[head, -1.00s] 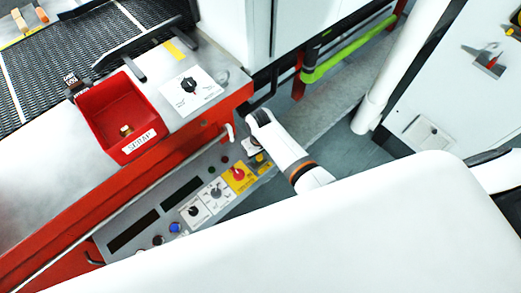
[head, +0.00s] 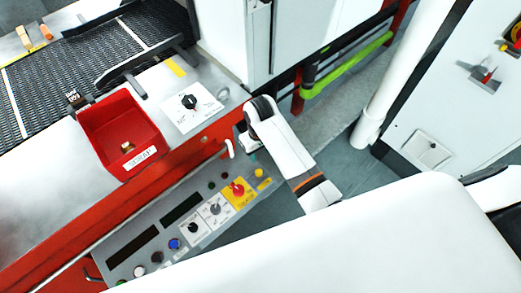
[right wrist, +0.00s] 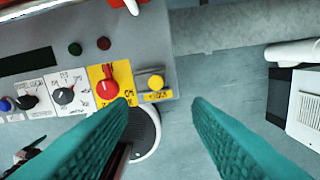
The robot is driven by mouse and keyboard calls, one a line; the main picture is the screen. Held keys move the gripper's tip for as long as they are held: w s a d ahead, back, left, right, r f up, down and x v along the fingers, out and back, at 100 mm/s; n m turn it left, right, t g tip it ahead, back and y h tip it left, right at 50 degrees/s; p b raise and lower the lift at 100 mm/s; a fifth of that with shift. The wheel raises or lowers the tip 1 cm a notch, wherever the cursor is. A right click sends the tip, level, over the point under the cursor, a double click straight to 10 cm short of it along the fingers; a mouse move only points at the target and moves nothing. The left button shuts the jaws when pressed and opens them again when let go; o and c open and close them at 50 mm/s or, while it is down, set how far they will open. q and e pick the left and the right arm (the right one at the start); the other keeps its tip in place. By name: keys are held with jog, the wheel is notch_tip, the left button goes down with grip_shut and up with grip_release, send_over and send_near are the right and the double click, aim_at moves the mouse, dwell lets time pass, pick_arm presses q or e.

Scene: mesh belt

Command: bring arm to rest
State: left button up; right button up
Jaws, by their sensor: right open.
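My right arm (head: 285,150), white with an orange band, reaches over the right end of the control panel (head: 152,222) on the front of the red-edged machine. My right gripper (head: 247,147) is at its far end, mostly hidden by the wrist in the head view. In the right wrist view the gripper (right wrist: 160,103) shows two teal finger pads spread wide with nothing between them. Below them are the floor and the panel's right end, with a red knob (right wrist: 107,89) and a yellow button (right wrist: 156,82). My left gripper is not in view.
A red scrap bin (head: 103,118) with a small brass-coloured piece stands on the machine's top, beside a dial plate (head: 193,107) and a black mesh belt (head: 75,75). A white pipe (head: 392,90) and cabinet (head: 450,120) stand at the right. Floor between is clear.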

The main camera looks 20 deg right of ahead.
dwell(0.3)
jog(key=s+d+r+t, duration=0.2)
jog(key=s+r, duration=0.2)
jog(key=s, duration=0.7)
jog(key=s+d+r+t, duration=0.2)
jog(key=s+r, duration=0.2)
jog(key=s, duration=0.7)
notch_tip(320, 180, down, 30)
jog(key=s+g+b, duration=0.1)
jog(key=g+b, duration=0.1)
jog(key=b, duration=0.1)
jog(key=s+d+f+g+b, duration=0.1)
jog(key=s+d+f+b, duration=0.1)
jog(key=s+f, duration=1.4)
jog(key=shift+d+f, duration=0.25)
jog(key=shift+f, duration=0.15)
